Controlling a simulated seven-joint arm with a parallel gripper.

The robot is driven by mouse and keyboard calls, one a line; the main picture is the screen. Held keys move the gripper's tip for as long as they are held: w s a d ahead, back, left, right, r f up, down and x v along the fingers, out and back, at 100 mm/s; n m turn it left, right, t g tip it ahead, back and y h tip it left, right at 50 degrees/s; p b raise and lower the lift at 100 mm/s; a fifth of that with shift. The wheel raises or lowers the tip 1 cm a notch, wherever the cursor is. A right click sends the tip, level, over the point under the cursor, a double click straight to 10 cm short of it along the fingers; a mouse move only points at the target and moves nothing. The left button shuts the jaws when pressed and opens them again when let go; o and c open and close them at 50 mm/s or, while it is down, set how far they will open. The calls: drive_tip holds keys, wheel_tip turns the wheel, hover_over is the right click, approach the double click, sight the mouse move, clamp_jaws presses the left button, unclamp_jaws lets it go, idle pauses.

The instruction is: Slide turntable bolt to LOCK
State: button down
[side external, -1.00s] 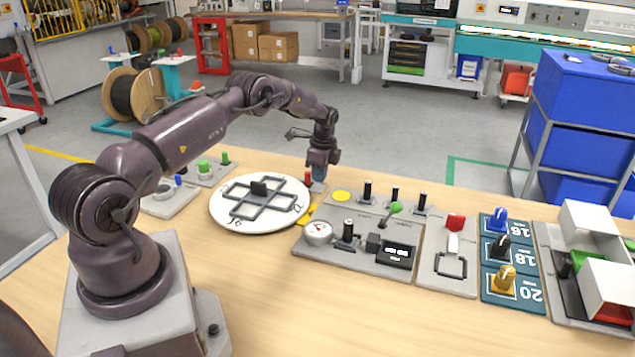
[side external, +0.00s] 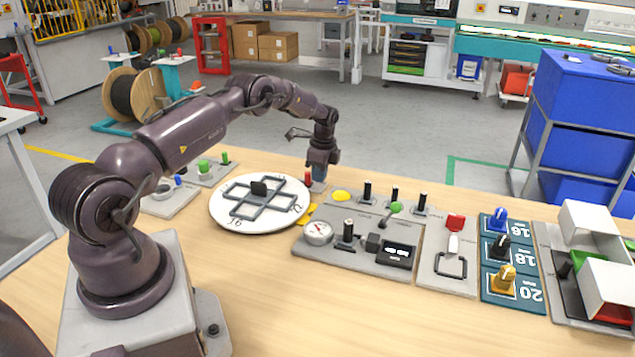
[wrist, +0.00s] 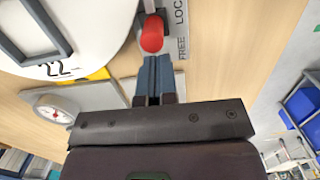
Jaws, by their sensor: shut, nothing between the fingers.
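The turntable (side external: 225,207) is a white disc with grey frames and a dark block on it. Its rim, marked 22, shows in the wrist view (wrist: 86,63). The bolt's red knob (side external: 308,178) stands beside the turntable's right edge. In the wrist view the red knob (wrist: 152,36) stands on a grey plate with FREE and a partly cut-off LOCK label (wrist: 181,28); its top appears nearer FREE. My gripper (side external: 318,178) is low at the knob's right side. In the wrist view my gripper's blue fingers (wrist: 154,62) are shut and empty, their tips close to the knob; contact is unclear.
A grey panel (side external: 340,262) with a dial, black posts and a green knob lies right of the turntable. The dial (wrist: 52,107) also shows in the wrist view. Further right are a red switch (side external: 455,222) and several coloured knobs. Bare table lies in front.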

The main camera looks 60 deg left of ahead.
drive_tip(key=c, duration=1.4)
unclamp_jaws()
drive_tip(key=shift+c, duration=0.2)
wheel_tip(320, 180, up, 7)
